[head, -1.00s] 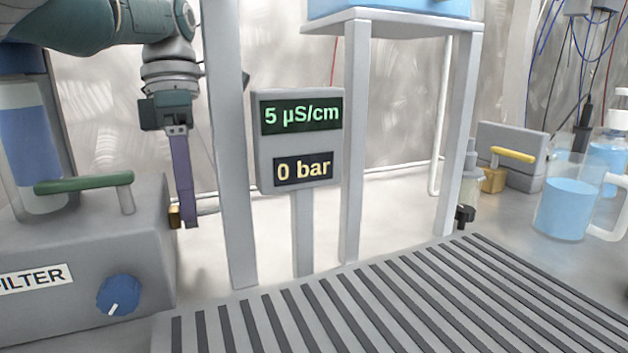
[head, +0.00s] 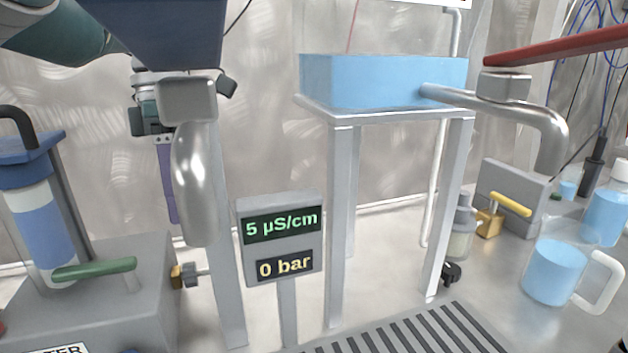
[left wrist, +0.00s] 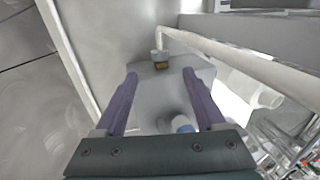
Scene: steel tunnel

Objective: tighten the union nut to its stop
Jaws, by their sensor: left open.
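The union nut (head: 190,274) is a small grey piece beside the brass fitting (head: 177,277) on the right side of the grey filter housing (head: 120,300). A thin pipe leads from it to the right. In the left wrist view the nut (left wrist: 159,54) and brass fitting (left wrist: 161,65) lie ahead, between the fingertips in the picture. My left gripper (head: 172,218) has purple fingers and is above the nut in the head view, partly hidden by a metal spout. In the wrist view its fingers (left wrist: 160,74) are apart with nothing between them. My right gripper is not in view.
A display (head: 281,238) reads 5 µS/cm and 0 bar. A metal spout (head: 190,185) hangs in front of my left arm. A blue tank (head: 375,82) sits on a grey stand. A yellow-handled valve (head: 510,204) and a jug (head: 555,272) stand right.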

